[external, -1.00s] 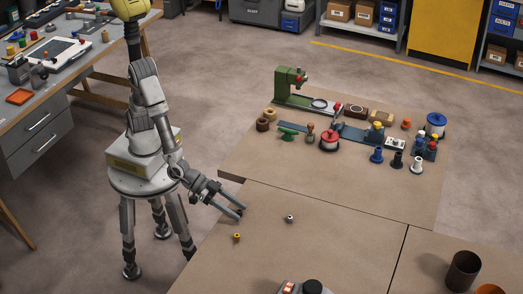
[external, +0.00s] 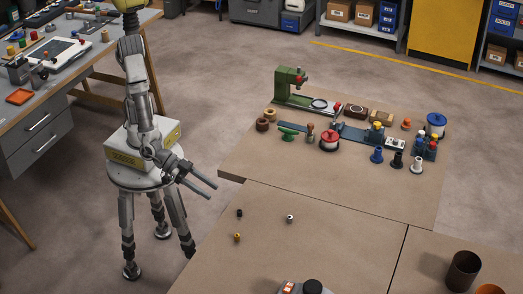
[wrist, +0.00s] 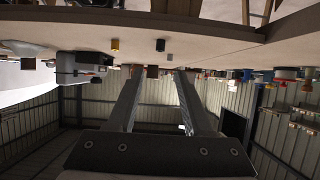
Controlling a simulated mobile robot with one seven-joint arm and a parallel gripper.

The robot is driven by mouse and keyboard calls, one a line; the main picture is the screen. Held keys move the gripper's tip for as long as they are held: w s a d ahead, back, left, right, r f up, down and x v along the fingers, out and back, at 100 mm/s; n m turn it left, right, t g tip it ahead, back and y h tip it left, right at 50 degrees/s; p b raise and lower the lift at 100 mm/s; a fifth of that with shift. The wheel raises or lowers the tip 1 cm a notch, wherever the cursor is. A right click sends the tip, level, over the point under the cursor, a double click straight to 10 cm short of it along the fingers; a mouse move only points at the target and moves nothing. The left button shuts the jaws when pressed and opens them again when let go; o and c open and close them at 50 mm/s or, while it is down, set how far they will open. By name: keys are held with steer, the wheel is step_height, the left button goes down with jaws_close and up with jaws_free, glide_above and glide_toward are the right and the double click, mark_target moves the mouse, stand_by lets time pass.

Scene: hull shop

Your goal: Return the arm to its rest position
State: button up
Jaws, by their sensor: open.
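My gripper (external: 212,190) is open and empty, with its two fingers apart. In the external view it is in the air close to my stand, left of the near table's edge. The two fingers also show in the wrist view (wrist: 157,72), with nothing between them. My arm is folded down close to its own column. On the near table (external: 330,235) stand a small dark piece (external: 239,213), a small yellow piece (external: 237,237) and a small grey piece (external: 290,218), all clear of my gripper.
The far table holds a green press (external: 290,88), a red-topped spool (external: 330,141), a blue spool (external: 436,124) and several small parts. A brown cylinder (external: 463,271) stands at the near right. A workbench (external: 85,75) is at the left. The near table's middle is mostly bare.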

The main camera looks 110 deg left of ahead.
steer(key=shift+s+r, duration=0.15)
steer(key=shift+s, duration=0.2)
stand_by(0.3)
step_height(320, 180, up, 19)
steer(key=m+g+h+p, duration=0.1)
steer(key=g+h+p, duration=0.15)
steer(key=h, duration=0.35)
steer(key=s+a+f+g+y+b, duration=0.1)
steer(key=s+a+f+g+y, duration=0.15)
steer(key=s+a, duration=0.75)
steer(key=s+a+f+g+y+b, duration=0.2)
steer(key=s+a+f+y, duration=0.15)
steer(key=s+a, duration=0.65)
step_height(320, 180, up, 18)
steer(key=w+a+p, duration=0.1)
steer(key=a+p, duration=0.1)
steer(key=p, duration=1.6)
steer(key=shift+w+a+f+n+p, duration=0.2)
steer(key=shift+a+f+n+p, duration=0.1)
steer(key=shift+a+n, duration=0.1)
